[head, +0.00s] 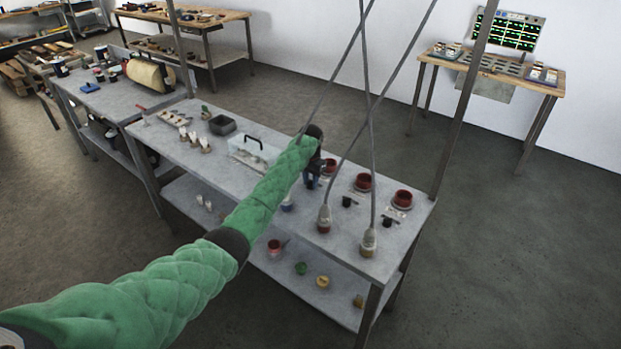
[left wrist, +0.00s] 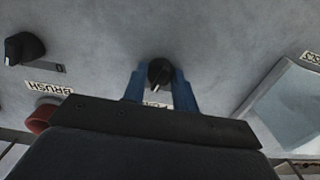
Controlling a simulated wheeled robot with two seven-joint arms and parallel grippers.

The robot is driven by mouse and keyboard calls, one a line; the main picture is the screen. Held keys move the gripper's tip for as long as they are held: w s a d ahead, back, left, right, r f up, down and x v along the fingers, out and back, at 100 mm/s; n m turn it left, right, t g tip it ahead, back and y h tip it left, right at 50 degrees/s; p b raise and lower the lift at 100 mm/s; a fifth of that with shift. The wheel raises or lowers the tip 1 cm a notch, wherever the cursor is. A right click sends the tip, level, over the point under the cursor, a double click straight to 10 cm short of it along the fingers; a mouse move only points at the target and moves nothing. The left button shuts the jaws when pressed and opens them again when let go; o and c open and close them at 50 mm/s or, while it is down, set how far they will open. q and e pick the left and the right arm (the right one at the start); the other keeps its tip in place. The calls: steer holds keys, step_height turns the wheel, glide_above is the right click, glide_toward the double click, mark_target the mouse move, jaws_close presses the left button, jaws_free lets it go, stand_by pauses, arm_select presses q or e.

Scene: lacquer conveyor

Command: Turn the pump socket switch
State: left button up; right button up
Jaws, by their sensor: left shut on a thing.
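A black switch knob (left wrist: 159,72) with a pale pointer line sits on the grey bench top in the left wrist view. The blue fingers of my left gripper (left wrist: 160,90) stand on either side of the knob and are shut on it. A label just below it is mostly hidden by the gripper, so I cannot read it. In the head view my left gripper (head: 314,178) is at the bench, and it hides its own knob there. A second black knob (left wrist: 24,47) stands at the left beside a label reading BRUSH. My right gripper is not in view.
Red cups (head: 363,182) and black knobs (head: 347,201) line the bench's right part. A clear box (head: 254,152) with a black handle stands left of my gripper. The lower shelf (head: 318,292) holds small pots.

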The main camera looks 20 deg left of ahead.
arm_select(q)
steer(key=n+p, duration=0.2)
steer(key=n, duration=0.1)
steer(key=n+p, duration=0.2)
steer(key=n, duration=0.1)
steer(key=shift+r+n, duration=0.2)
steer(key=shift+n, duration=0.2)
steer(key=shift+w+f+n+p, duration=0.1)
steer(key=shift+n+p, duration=0.25)
steer(key=shift+n, duration=0.85)
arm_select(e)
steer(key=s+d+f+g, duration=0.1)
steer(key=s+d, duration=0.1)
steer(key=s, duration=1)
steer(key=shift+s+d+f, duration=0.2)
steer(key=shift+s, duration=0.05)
arm_select(q)
steer(key=o, duration=1)
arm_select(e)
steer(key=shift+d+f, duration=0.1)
